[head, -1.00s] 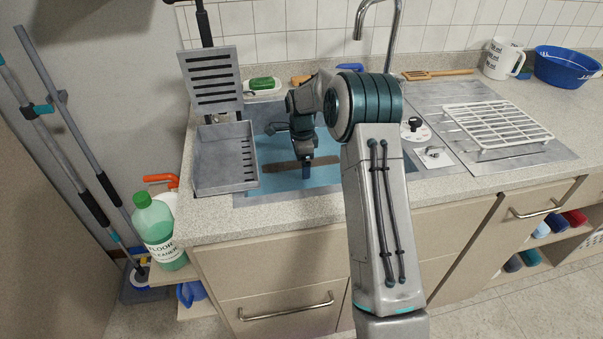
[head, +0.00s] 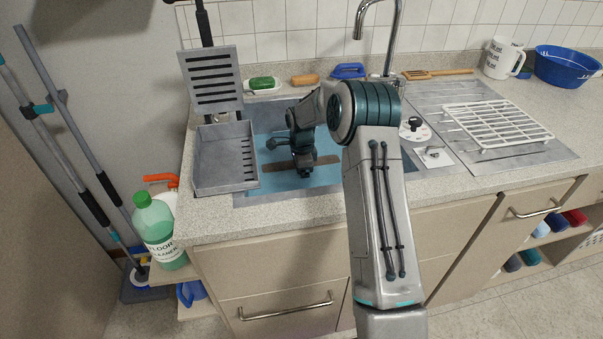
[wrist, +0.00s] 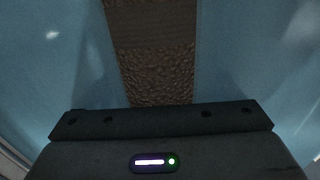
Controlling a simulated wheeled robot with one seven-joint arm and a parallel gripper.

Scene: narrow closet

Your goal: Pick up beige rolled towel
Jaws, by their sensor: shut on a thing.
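A long brownish strip with a rough, towel-like surface, which I take for the beige rolled towel (head: 328,160), lies across the blue sink basin (head: 268,180). In the wrist view the towel (wrist: 150,50) runs from the top edge down behind the dark gripper body. My gripper (head: 305,172) points down into the basin over the towel's middle and is shut on it. The fingertips and the gripped part are hidden in both views.
A grey slotted tray (head: 225,187) stands close left of the basin. The faucet (head: 393,35) rises behind my arm. A white rack (head: 500,124) sits right.

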